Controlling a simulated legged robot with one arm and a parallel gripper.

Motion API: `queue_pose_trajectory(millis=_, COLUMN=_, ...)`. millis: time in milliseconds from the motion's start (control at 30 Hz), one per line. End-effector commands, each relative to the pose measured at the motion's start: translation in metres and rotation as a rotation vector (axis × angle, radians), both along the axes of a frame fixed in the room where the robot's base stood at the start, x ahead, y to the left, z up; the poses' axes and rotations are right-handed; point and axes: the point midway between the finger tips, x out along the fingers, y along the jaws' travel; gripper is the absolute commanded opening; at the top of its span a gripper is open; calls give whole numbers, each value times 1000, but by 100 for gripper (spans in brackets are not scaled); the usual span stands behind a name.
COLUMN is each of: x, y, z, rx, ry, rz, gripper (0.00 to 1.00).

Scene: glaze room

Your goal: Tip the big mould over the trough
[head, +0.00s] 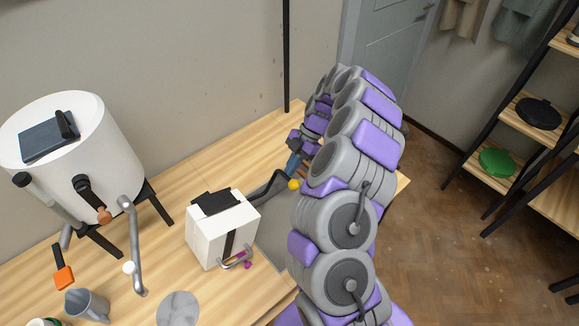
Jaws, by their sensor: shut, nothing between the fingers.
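The big mould is most likely the white block (207,243) standing upright on the wooden table. It has a black piece on top, a dark strip down its front and a metal loop with purple parts low on that side. My gripper (264,191) is shut and empty, its dark fingers close to the block's upper right edge. I cannot tell whether they touch it. A grey flat-looking area (269,258) lies just right of the block and may be the trough. My arm hides its right part.
A large white drum (112,143) on black legs, with pipes and a tap, stands at the left. A grey jug (86,305), an orange-ended tool (64,277) and a round grey disc (178,309) lie in front. A yellow ball (294,184) shows beside my gripper. Shelves (515,125) stand far right.

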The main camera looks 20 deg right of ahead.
Motion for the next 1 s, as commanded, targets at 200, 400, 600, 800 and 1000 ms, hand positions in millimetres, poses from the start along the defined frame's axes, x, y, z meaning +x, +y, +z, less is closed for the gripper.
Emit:
queue_pose_trajectory(millis=200, x=1, y=-2, z=-11, rx=0, ry=1, rz=0, gripper=0)
queue_pose_trajectory(millis=400, x=1, y=-2, z=-15, rx=-2, ry=6, rz=2, gripper=0)
queue_pose_trajectory(millis=600, x=-1, y=-2, z=-17, rx=-2, ry=11, rz=4, gripper=0)
queue_pose_trajectory(millis=800, x=-1, y=0, z=-19, rx=-1, ry=15, rz=5, gripper=0)
queue_pose_trajectory(millis=1000, x=-1, y=6, z=-9, rx=3, ry=13, rz=6, gripper=0)
